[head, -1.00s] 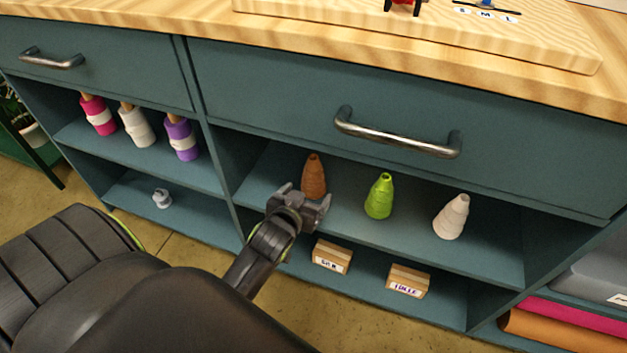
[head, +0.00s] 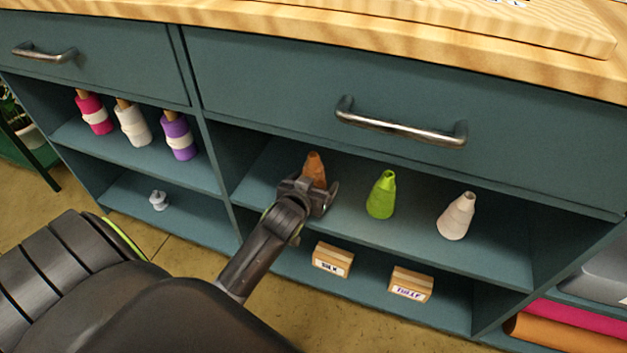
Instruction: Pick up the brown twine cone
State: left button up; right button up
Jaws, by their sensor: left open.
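The brown twine cone (head: 315,166) stands upright on the upper shelf of the open cabinet, leftmost of three cones. My left gripper (head: 318,190) is open and right at the cone. It hides the cone's lower part, and the two jaws show at either side of it. I cannot tell whether the jaws touch the cone. My right gripper is not in the picture.
A green cone (head: 381,195) and a white cone (head: 456,216) stand to the right on the same shelf (head: 410,235). Two labelled boxes, one left (head: 333,259) and one right (head: 410,284), sit on the shelf below. A drawer handle (head: 400,125) juts out above.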

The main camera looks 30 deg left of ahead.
pick_arm(q)
jog(key=shift+c, duration=0.2)
jog(key=c, duration=1.1)
jog(key=shift+r, duration=0.1)
